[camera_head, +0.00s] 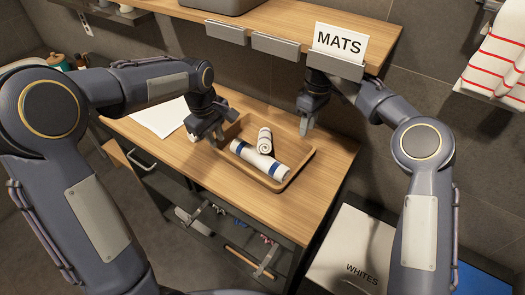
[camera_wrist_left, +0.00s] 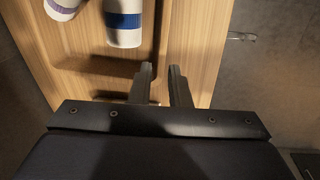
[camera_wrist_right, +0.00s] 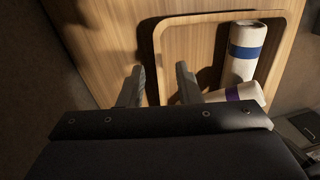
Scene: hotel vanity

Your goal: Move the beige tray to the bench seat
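The beige tray (camera_head: 296,150) is a shallow wooden tray lying on the wooden counter (camera_head: 165,155). My left gripper (camera_head: 217,140) is at the tray's left side. In the left wrist view its fingers (camera_wrist_left: 160,68) are apart, with the tray's rim near the gap. My right gripper (camera_head: 304,130) is at the tray's far right side. In the right wrist view its fingers (camera_wrist_right: 160,70) are apart, with the rim running toward the gap. I cannot identify the bench seat.
A white sheet (camera_head: 160,115) lies on the counter left of the tray. A box marked WHITES (camera_head: 350,245) stands below right. A striped towel (camera_head: 500,60) hangs at right. The counter's front right is clear.

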